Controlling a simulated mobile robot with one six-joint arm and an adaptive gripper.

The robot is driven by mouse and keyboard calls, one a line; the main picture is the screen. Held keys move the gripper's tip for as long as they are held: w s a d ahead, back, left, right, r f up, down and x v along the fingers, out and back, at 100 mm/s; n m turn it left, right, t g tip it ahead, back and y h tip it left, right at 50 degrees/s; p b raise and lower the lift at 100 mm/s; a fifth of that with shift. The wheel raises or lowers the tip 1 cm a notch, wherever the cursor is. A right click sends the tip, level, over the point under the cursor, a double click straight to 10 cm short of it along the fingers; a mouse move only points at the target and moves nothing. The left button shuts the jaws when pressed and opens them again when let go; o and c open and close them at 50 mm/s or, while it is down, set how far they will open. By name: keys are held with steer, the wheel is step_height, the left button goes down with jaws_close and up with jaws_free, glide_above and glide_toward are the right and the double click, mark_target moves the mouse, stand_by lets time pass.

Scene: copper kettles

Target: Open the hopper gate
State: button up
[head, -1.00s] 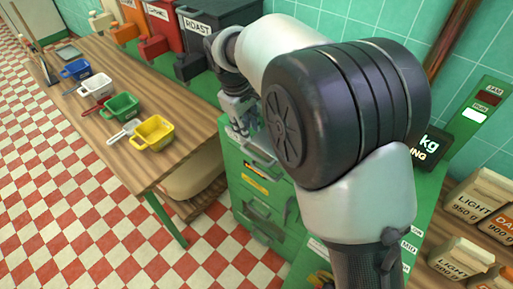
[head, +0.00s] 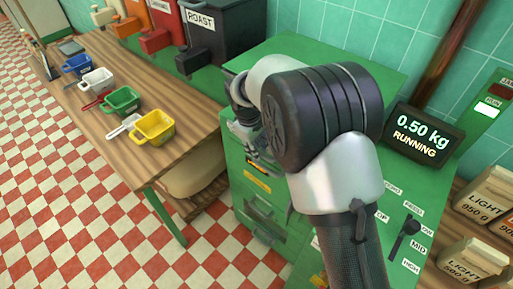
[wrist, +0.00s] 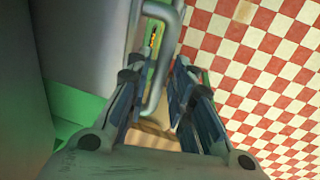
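My gripper (head: 245,138) is at the front of the green machine (head: 385,85), just above its drawer fronts, partly hidden by my arm. In the wrist view my gripper (wrist: 155,78) is open, its two fingers apart. A grey metal bar handle (wrist: 164,62) runs lengthwise ahead of the fingers, its lower end in the gap between them. I cannot tell whether they touch it. No part is labelled as the hopper gate, and I cannot tell whether this handle belongs to it.
A display (head: 423,130) reads 0.50 kg RUNNING. A black lever (head: 405,238) sits on the machine's top. Yellow (head: 153,128), green (head: 122,100), white and blue scoops lie on the wooden table (head: 105,150). The checkered floor is clear.

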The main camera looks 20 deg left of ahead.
steer(key=shift+c, duration=0.2)
jaws_close()
stand_by(0.3)
steer(key=s, duration=0.1)
steer(key=s+a, duration=0.1)
steer(key=s, duration=0.1)
steer(key=s+a, duration=0.1)
steer(key=s, duration=0.1)
steer(key=shift+s+p, duration=0.1)
steer(key=shift+p, duration=0.25)
steer(key=shift+o, duration=0.2)
jaws_free()
steer(key=shift+r, duration=0.1)
